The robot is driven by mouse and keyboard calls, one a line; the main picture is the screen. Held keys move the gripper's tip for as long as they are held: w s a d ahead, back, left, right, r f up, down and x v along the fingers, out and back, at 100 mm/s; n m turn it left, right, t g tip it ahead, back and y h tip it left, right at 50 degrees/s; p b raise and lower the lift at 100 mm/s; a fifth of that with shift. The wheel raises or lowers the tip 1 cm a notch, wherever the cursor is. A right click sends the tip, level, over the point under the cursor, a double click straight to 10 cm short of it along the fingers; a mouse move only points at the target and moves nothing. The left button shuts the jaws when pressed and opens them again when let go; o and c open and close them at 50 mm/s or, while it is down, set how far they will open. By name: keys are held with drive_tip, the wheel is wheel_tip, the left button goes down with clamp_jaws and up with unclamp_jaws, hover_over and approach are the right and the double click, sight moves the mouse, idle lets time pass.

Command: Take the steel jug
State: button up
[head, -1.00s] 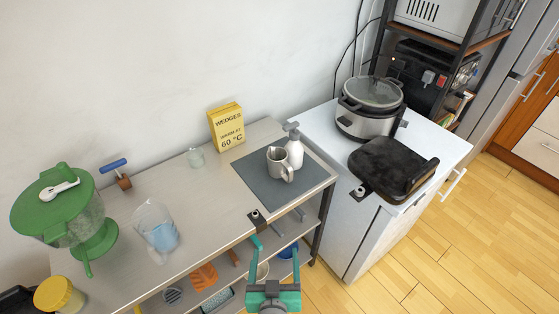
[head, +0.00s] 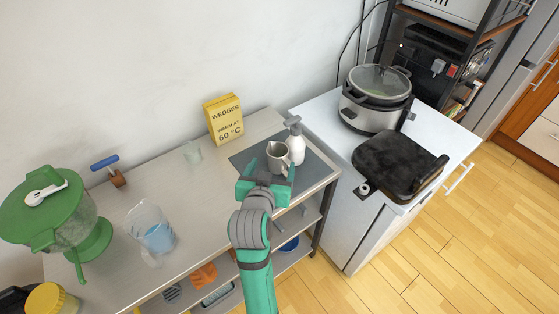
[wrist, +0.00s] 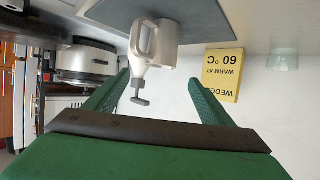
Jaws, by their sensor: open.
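The steel jug (head: 277,157) stands upright on the dark grey mat (head: 243,158) near the right end of the metal counter. My gripper (head: 266,180) is open and empty, just in front of the jug on the near side. In the wrist view, which is upside down, the jug (wrist: 166,42) with its handle shows ahead between the two green fingers (wrist: 159,82). The fingers look apart from the jug. The jug partly hides a white pump bottle (head: 295,147) close behind it, which also shows in the wrist view (wrist: 138,72).
A yellow box (head: 223,120) and a faint clear glass (head: 191,152) stand by the wall. A slow cooker (head: 375,100) and black grill (head: 398,162) are right. The counter's middle is clear.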

sight(276, 167)
drive_tip(key=shift+x, duration=4.3)
drive_tip(key=shift+a+f, duration=0.1)
drive_tip(key=c, duration=1.6)
